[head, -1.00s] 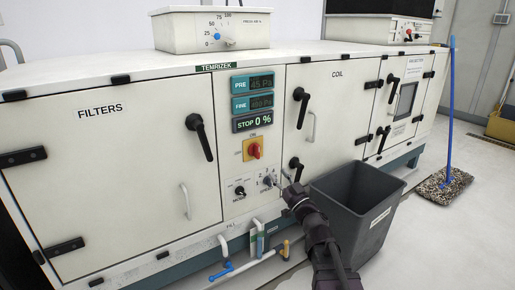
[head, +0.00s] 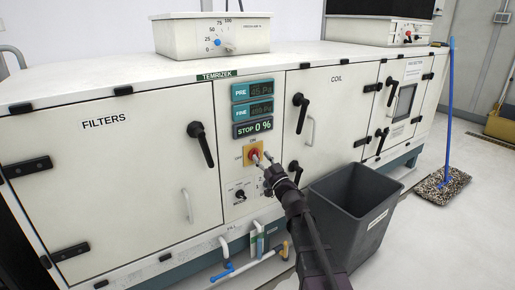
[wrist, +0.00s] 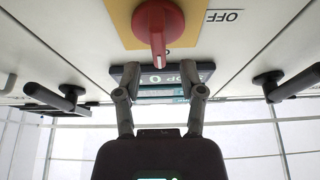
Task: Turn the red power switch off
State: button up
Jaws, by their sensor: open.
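The red power switch (head: 253,156) sits on a yellow plate in the middle of the white cabinet's front, below the display panels. In the wrist view the switch (wrist: 157,25) shows upside down, its handle pointing toward the displays. An OFF label (wrist: 224,16) lies beside the plate. My gripper (head: 264,168) is just in front of the switch, to its right and slightly below in the head view, and covers part of the plate. In the wrist view my gripper (wrist: 160,80) is open, fingers either side of the handle's line. Whether they touch it I cannot tell.
Black door handles (head: 201,144) and (head: 301,112) stick out on both sides of the switch. A mode knob (head: 239,194) is below it. A grey bin (head: 350,215) stands on the floor to the right. Pipes (head: 245,265) run along the base.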

aim_at(259, 153)
jog(key=shift+p+x, duration=0.45)
jog(key=shift+x, duration=1.2)
grip_shut()
